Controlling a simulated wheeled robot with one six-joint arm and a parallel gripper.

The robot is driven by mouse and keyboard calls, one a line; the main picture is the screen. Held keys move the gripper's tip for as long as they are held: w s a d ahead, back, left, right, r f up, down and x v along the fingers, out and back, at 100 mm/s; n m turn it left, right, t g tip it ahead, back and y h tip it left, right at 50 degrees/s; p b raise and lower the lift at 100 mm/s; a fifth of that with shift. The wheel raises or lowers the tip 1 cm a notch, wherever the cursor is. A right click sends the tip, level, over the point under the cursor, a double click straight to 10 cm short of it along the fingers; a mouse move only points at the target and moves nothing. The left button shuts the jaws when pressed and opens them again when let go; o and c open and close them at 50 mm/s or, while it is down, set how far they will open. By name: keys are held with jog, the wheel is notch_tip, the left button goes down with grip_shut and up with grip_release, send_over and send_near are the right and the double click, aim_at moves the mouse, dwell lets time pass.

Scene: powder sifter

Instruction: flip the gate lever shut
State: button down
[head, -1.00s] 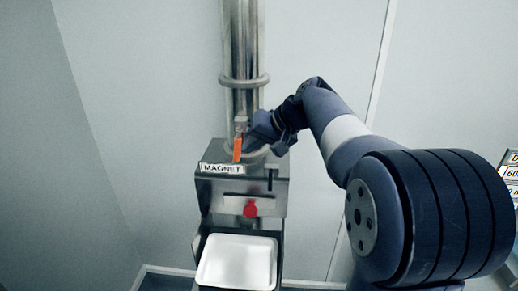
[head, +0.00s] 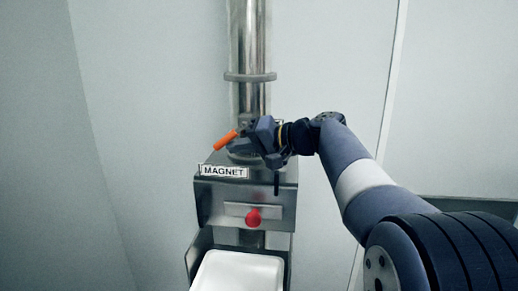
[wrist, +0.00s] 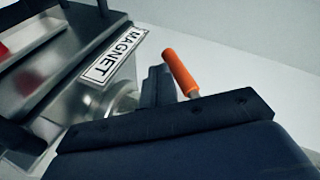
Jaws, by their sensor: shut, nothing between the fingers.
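The gate lever has an orange handle (head: 224,140) and sits at the foot of the steel pipe, above the magnet box. The handle is tilted, pointing down and to the left in the head view. My gripper (head: 243,144) is shut and empty, right beside the handle on its right; whether they touch is unclear. In the wrist view the orange handle (wrist: 180,73) stands out past the dark gripper fingers (wrist: 158,86). The lever's pivot is mostly hidden by my gripper.
The steel magnet box (head: 220,190) with its label (head: 224,172) and red knob (head: 253,217) is below the lever. A white tray (head: 240,272) lies under it. The pipe (head: 248,50) rises behind, with a ring (head: 250,77). The space left of the box is free.

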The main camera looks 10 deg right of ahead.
jog(key=shift+w+a+r, duration=0.2)
jog(key=shift+a+r, duration=0.05)
jog(key=shift+a, duration=0.35)
dwell(1.1)
jog(key=v, duration=1.1)
jog(key=shift+b, duration=0.4)
jog(key=shift+f, duration=0.1)
